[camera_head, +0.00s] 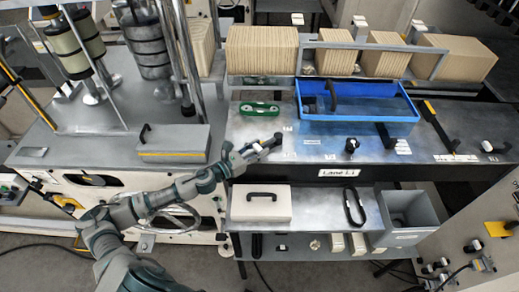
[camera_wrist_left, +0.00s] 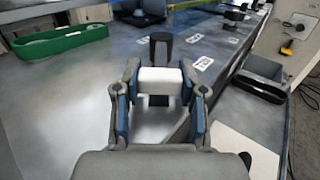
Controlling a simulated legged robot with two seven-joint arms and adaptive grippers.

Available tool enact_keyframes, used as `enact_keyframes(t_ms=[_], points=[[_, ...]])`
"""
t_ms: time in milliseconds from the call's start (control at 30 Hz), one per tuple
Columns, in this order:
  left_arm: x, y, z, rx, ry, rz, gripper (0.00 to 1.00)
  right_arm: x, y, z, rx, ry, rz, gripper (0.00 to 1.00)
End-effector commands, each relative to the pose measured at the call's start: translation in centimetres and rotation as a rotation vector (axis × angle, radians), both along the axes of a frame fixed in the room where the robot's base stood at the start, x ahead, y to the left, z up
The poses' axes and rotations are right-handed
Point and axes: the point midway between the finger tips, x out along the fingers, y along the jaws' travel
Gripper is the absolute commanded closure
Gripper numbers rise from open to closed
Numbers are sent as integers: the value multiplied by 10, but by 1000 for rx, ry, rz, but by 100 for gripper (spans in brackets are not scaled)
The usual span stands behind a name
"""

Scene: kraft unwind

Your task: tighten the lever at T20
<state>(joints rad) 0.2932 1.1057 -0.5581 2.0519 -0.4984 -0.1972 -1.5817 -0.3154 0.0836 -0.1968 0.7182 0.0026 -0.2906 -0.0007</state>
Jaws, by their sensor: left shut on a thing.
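The lever shows in the left wrist view as a white block (camera_wrist_left: 160,80) with a dark upright part (camera_wrist_left: 161,48) just beyond it and a dark piece under it. My left gripper (camera_wrist_left: 157,88) is shut on the white block, with a finger on each side. In the head view my left gripper (camera_head: 268,147) is at the front left of the grey bench top, and the lever there is mostly hidden by it. A white label (camera_wrist_left: 201,63) lies right of the lever; its print is too small to read surely. My right gripper is not in view.
A green tray (camera_head: 260,108) and a blue bin (camera_head: 357,127) stand behind the gripper on the bench. A white box with a black handle (camera_head: 261,204) sits on the shelf below. Bare bench top lies left of the lever.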

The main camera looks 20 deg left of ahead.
Motion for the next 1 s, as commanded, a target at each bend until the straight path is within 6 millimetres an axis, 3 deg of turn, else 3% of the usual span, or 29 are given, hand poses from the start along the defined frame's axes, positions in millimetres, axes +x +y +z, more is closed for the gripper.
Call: enact_keyframes(t_ms=[100, 133, 233, 667, 1000], points=[[0, 0, 1, 0, -1, 2, 100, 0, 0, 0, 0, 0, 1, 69], [0, 0, 1, 0, -1, 2, 57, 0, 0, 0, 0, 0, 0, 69], [0, 0, 1, 0, -1, 1, 33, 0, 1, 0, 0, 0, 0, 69], [-4, 2, -1, -2, 2, 2, 33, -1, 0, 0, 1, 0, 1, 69], [-39, 21, -3, -4, 5, 2, 33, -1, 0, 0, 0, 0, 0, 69]])
